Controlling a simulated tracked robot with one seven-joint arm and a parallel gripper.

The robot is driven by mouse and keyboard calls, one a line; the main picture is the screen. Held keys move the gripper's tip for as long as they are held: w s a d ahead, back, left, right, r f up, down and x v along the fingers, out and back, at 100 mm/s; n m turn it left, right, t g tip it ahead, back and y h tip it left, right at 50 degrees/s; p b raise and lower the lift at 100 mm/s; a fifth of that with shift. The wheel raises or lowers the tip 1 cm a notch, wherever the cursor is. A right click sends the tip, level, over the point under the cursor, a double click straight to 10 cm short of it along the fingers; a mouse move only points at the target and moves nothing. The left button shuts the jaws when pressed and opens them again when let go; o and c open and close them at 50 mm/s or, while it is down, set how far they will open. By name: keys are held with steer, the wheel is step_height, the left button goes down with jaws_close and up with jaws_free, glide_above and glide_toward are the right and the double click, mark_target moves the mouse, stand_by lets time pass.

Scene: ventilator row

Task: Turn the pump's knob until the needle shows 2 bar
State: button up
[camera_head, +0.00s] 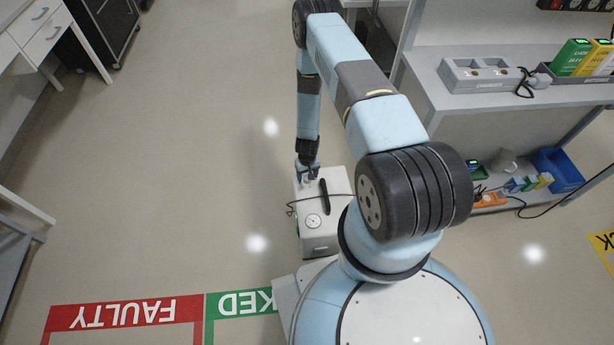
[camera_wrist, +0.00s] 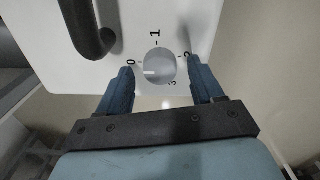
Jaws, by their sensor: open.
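The pump (camera_head: 322,232) is a white box on the floor in front of my base, with a black handle (camera_head: 324,196) on top. Its round white gauge (camera_head: 313,221) faces up; its needle is too small to read. My gripper (camera_head: 309,178) is over the far left part of the pump's top. In the wrist view the round grey knob (camera_wrist: 160,66) sits inside a printed scale from 0 to 3, with a pale mark towards the 0 side. My open gripper (camera_wrist: 161,72) has one finger on each side of the knob; contact cannot be told.
The black handle (camera_wrist: 92,30) stands close to the left finger in the wrist view. A dark cable lies across the pump. A grey bench (camera_head: 470,105) with a charger and boxes stands at right. Floor left of the pump is clear, with a red FAULTY marking (camera_head: 125,313) in front.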

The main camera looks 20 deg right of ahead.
steer(key=shift+f, duration=0.25)
steer(key=shift+c, duration=0.2)
steer(key=c, duration=0.9)
steer(key=shift+a, duration=0.15)
steer(key=shift+c, duration=0.5)
